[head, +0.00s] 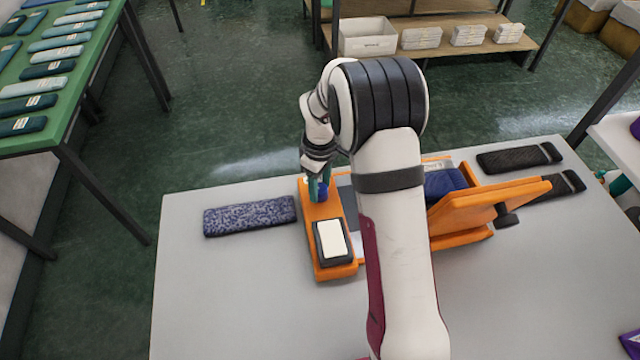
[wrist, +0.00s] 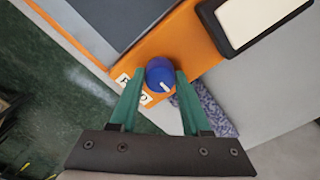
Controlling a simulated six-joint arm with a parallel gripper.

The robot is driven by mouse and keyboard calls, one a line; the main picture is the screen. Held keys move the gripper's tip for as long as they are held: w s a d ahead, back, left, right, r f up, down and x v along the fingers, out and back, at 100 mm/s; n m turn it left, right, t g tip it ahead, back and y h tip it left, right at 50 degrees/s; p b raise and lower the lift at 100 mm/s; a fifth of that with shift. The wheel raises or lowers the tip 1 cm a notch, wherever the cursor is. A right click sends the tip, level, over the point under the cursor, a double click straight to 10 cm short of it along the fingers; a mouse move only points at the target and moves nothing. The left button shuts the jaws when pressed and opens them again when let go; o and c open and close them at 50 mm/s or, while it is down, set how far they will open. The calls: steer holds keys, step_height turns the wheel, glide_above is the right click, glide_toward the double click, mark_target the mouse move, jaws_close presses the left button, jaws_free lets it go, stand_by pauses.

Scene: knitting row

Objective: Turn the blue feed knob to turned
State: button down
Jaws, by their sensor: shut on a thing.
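The blue feed knob (wrist: 160,74) sits on the orange side panel (wrist: 198,42) of the machine, and a white mark shows on its face. My gripper (wrist: 158,84) has its two green fingers on either side of the knob, shut on it. In the head view the knob (head: 322,190) shows only in part beside the fingers of my gripper (head: 318,188). Small white labels with dark letters (wrist: 145,98) lie next to the knob; one is partly behind a finger. Which label the mark points to I cannot tell.
A dark-framed white panel (head: 332,239) is on the same orange part (head: 338,272). A patterned knitted strip (head: 250,216) lies on the grey table (head: 210,300) at left. My arm hides the machine's middle. An orange flap (head: 490,212) tilts up at right. Dark strips (head: 520,157) lie behind.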

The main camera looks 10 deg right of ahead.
mark_target(320, 189)
stand_by(0.4)
steer(key=shift+c, duration=1.8)
jaws_free()
steer(key=shift+r, duration=0.1)
step_height(320, 189, up, 16)
steer(key=shift+s, duration=0.1)
steer(key=s+a+m+y, duration=0.1)
steer(key=s+a+m, duration=0.2)
steer(key=s+m, duration=1.1)
steer(key=s, duration=1.6)
steer(key=shift+s+f+m+y, duration=0.2)
steer(key=shift+s+m+y, duration=0.1)
steer(key=shift+y, duration=0.1)
